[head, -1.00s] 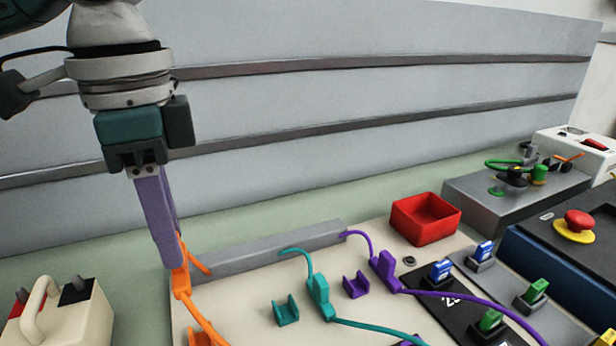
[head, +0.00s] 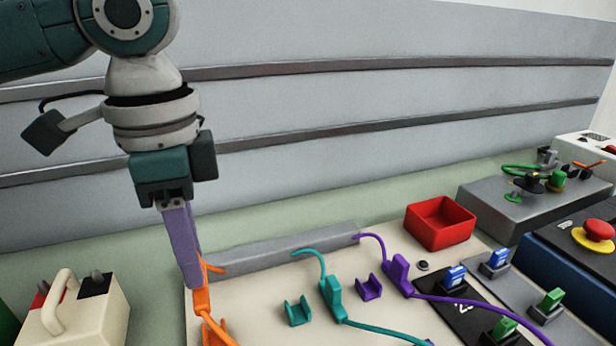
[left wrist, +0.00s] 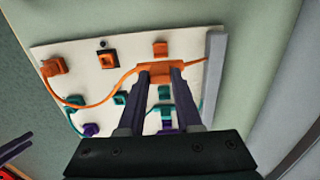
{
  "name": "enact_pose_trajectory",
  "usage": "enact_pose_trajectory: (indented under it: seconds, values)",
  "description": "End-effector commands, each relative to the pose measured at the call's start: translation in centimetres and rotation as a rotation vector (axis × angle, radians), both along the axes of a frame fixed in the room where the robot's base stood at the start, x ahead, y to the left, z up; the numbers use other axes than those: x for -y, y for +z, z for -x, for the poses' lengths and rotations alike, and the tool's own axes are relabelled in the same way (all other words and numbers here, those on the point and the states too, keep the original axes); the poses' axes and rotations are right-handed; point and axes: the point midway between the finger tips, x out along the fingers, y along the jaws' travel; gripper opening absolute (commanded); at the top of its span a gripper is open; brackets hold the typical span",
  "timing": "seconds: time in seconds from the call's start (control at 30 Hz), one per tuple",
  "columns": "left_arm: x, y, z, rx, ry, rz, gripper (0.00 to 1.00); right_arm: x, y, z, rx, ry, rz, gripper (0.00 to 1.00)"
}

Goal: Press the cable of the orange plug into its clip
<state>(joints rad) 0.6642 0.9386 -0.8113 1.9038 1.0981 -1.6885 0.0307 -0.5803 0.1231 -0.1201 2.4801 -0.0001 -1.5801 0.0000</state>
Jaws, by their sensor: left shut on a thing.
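My left gripper (head: 196,284) is shut on an orange block (head: 203,301) on the orange cable (head: 220,333), with its fingers pointing down. The left wrist view shows the block (left wrist: 157,70) between the fingertips. An orange clip (head: 214,334) stands beside the block, partly cut off by the lower edge of the head view. It shows just past the fingertips in the left wrist view (left wrist: 160,48), and the cable lies beside it. The cable curves across to an orange plug (left wrist: 53,67) at the board's far end.
A teal clip (head: 298,312) and purple clip (head: 368,288) stand on the pale board, beside teal and purple cable blocks. A grey strip (head: 285,248) edges the board at the back. A red bin (head: 440,224) stands right; a cream handled box (head: 75,315) stands left.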

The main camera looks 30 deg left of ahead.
Motion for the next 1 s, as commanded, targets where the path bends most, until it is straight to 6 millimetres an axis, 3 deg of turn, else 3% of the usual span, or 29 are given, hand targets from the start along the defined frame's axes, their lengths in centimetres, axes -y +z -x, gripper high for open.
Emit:
enact_pose_trajectory:
  seconds: [0.7, 1.0]
  values:
    - [0.0, -6.6, 0.0, -0.001, 0.001, 0.0, 0.0, -0.1, -2.4, 0.0, -0.001, -0.004, -0.005, 0.5]
    - [0.0, -7.3, 0.0, 0.0, 0.001, 0.0, 0.0, -0.1, -2.6, 0.0, -0.001, -0.004, -0.005, 0.5]
